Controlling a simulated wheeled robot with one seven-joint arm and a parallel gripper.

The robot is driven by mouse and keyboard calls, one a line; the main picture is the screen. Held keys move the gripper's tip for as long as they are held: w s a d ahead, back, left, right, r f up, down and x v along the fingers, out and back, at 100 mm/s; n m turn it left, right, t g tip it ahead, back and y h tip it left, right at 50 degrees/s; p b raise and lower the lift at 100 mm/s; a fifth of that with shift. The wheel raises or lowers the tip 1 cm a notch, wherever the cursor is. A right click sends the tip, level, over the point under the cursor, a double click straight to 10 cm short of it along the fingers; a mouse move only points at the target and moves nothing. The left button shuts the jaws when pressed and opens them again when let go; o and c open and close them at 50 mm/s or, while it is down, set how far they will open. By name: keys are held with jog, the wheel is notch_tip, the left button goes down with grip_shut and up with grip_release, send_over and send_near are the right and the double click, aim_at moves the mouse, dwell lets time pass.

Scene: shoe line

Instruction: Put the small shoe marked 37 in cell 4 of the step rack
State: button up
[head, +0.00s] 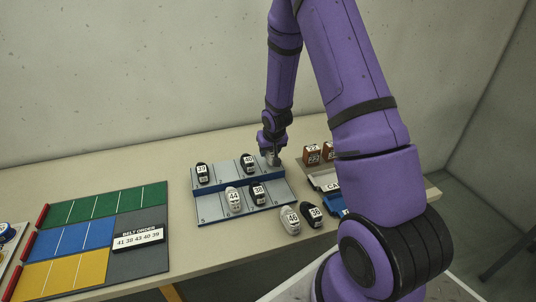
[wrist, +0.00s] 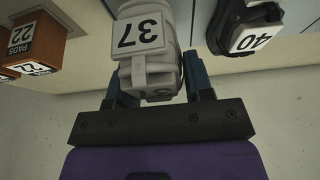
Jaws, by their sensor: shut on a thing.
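The small grey-white shoe marked 37 (wrist: 142,35) is between the fingers of my gripper (wrist: 158,88), which is shut on it. In the head view my gripper (head: 270,158) is at the right end of the upper step of the step rack (head: 277,190), just right of the dark shoe marked 40 (head: 248,165). The held shoe is mostly hidden there by the gripper. I cannot tell whether it touches the step. The number of the cell under it is not readable.
The shoe marked 40 also shows close by in the wrist view (wrist: 243,32). Shoe 39 (head: 202,173) stands on the upper step, shoes 44 (head: 234,200) and 38 (head: 257,195) on the lower. Shoes 46 (head: 290,220) and 36 (head: 314,215) stand in front. Brown boxes (head: 312,154) are to the right.

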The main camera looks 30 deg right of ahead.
jog(key=shift+w+d, duration=0.35)
jog(key=shift+w, duration=0.5)
jog(key=shift+w+f, duration=0.2)
jog(key=shift+f, duration=1.6)
jog(key=shift+f, duration=0.1)
jog(key=o, duration=0.9)
jog(key=shift+o, duration=0.2)
